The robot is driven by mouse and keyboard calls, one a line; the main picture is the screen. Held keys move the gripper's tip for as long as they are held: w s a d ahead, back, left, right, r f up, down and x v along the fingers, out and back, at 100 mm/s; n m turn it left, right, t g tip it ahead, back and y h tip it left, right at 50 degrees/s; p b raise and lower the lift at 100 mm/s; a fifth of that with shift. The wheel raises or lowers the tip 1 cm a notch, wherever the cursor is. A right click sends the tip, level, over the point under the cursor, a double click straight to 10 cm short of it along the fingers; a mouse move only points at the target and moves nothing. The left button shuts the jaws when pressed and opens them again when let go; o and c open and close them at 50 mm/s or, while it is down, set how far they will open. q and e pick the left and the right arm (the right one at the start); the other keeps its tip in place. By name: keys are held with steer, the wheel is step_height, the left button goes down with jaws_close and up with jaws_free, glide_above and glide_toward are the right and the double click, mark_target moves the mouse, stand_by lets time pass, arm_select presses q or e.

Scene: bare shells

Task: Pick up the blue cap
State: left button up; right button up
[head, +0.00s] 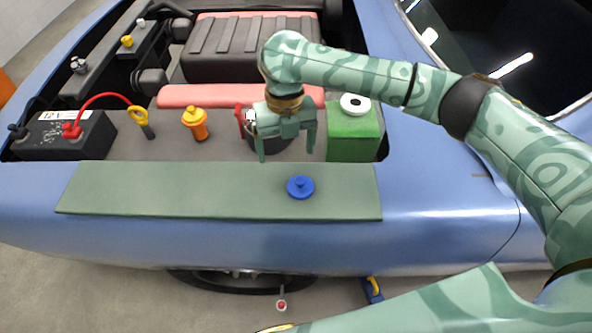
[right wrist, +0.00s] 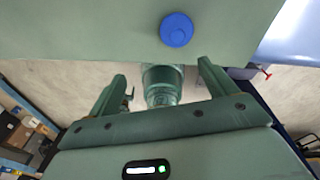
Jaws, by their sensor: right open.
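The blue cap (head: 300,187) is a round disc with a small knob on top. It lies on the green mat (head: 200,200) along the car's fender, right of the mat's middle. It also shows in the right wrist view (right wrist: 176,29), near the top edge. My right gripper (head: 286,156) is open and empty, with its fingers pointing down. In the head view it appears just above and left of the cap, apart from it. In the right wrist view the cap lies beyond the gap between the fingertips (right wrist: 162,70). My left gripper is not in view.
A dark round part is partly hidden behind my right gripper. The mat's left half is clear.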

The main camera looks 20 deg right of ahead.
step_height(320, 180, up, 2)
steer(key=w+d, duration=0.1)
steer(key=d, duration=0.1)
steer(key=n+b, duration=0.1)
steer(key=b, duration=0.2)
glide_toward(301, 180)
steer(key=shift+h, duration=0.3)
steer(key=f, duration=0.3)
steer(key=a+f, duration=0.1)
steer(key=f, duration=0.1)
steer(key=shift+s+a, duration=0.1)
steer(key=shift+s, duration=0.2)
steer(key=f, duration=0.1)
steer(key=f+b, duration=0.1)
steer(key=f, duration=0.3)
steer(key=shift+s+d+f+b, duration=0.15)
steer(key=shift+s+d+b, duration=0.1)
steer(key=shift+d+b, duration=0.15)
steer(key=shift+c, duration=0.5)
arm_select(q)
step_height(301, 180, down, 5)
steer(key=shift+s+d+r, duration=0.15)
arm_select(e)
steer(key=c, duration=1)
